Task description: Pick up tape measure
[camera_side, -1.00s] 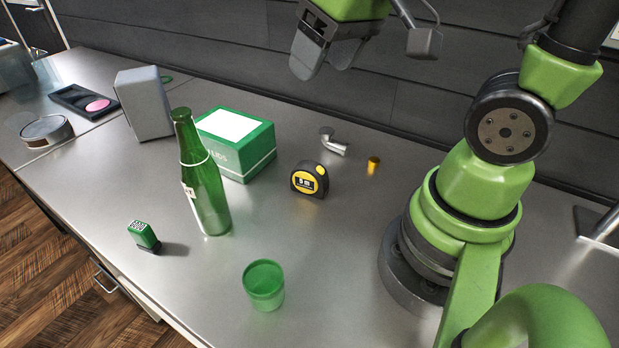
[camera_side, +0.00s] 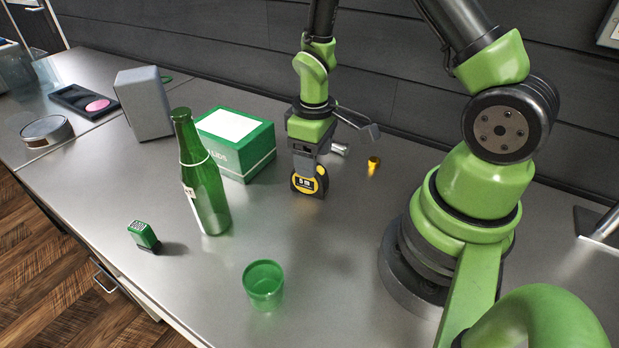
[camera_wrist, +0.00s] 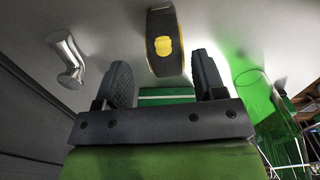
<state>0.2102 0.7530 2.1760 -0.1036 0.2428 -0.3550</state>
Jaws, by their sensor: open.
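The black and yellow tape measure (camera_side: 311,183) stands upright on the metal counter, right of the green box, in the side view. My gripper (camera_side: 306,170) points down right at it and hides its upper part. In the wrist view the tape measure (camera_wrist: 164,42) is at the top middle, and the two dark fingers of my gripper (camera_wrist: 163,82) are spread apart on either side of its line. The fingers are open, and I cannot tell whether either one touches it.
The green box (camera_side: 252,155) and green bottle (camera_side: 205,180) stand to the left. A metal fitting (camera_side: 339,149) and a small brass piece (camera_side: 374,164) lie close on the right. The counter between is clear.

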